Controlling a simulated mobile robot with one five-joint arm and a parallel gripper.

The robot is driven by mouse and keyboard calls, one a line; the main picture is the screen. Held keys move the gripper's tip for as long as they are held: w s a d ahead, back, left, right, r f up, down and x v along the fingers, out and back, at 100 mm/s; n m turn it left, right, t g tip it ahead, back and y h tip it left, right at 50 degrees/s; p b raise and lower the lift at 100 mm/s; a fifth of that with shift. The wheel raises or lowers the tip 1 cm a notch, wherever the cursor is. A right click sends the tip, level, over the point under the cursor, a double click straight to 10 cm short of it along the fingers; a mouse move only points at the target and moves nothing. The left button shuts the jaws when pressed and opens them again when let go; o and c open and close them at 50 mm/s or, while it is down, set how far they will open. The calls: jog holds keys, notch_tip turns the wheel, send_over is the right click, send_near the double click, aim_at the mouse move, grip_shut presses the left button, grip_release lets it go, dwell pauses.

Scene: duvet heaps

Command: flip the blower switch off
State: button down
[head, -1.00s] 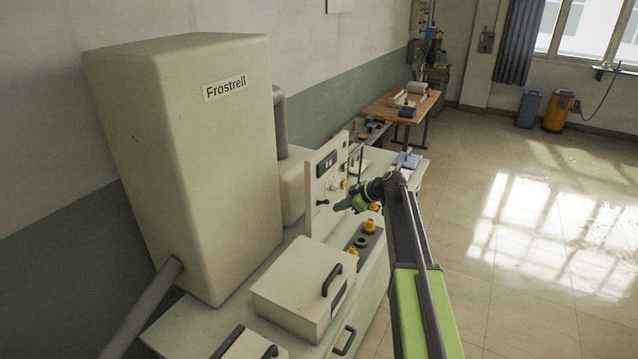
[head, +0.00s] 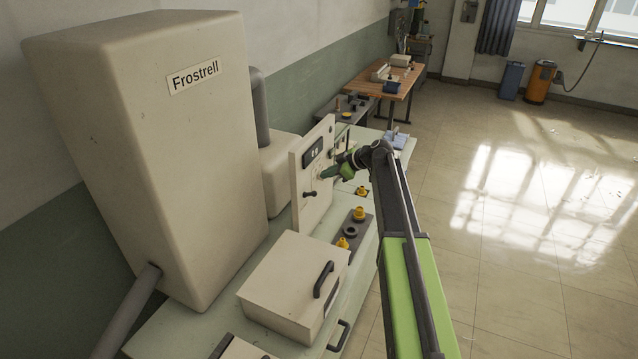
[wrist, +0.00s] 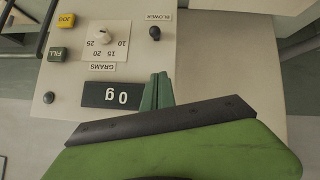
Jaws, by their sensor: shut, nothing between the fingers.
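The blower switch (wrist: 155,33) is a small black toggle under the BLOWER label (wrist: 160,16) on a cream control panel (wrist: 135,65), upside down in the wrist view. In the head view the switch (head: 310,193) sticks out at the panel's lower left. Which way it is set I cannot tell. My gripper (wrist: 157,88) has its green fingers together and empty. They are in front of the panel, beside the "0 g" display and apart from the switch. In the head view my gripper (head: 328,172) is up and to the right of the switch.
A large Frostrell cabinet (head: 140,150) is at left.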

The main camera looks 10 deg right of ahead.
jog(key=b, duration=0.6)
send_over(314, 193)
jog(key=a, duration=0.2)
notch_tip(314, 193, down, 7)
jog(key=shift+w+d+r, duration=0.1)
jog(key=shift+w+r, duration=0.05)
jog(key=shift+r, duration=0.05)
jog(key=f+b, duration=0.1)
jog(key=d+f+b, duration=0.1)
jog(key=shift+f+b, duration=0.2)
jog(key=shift+b, duration=0.2)
jog(key=shift+d+f, duration=0.35)
jog(key=shift+d, duration=0.05)
jog(key=shift+r, duration=0.15)
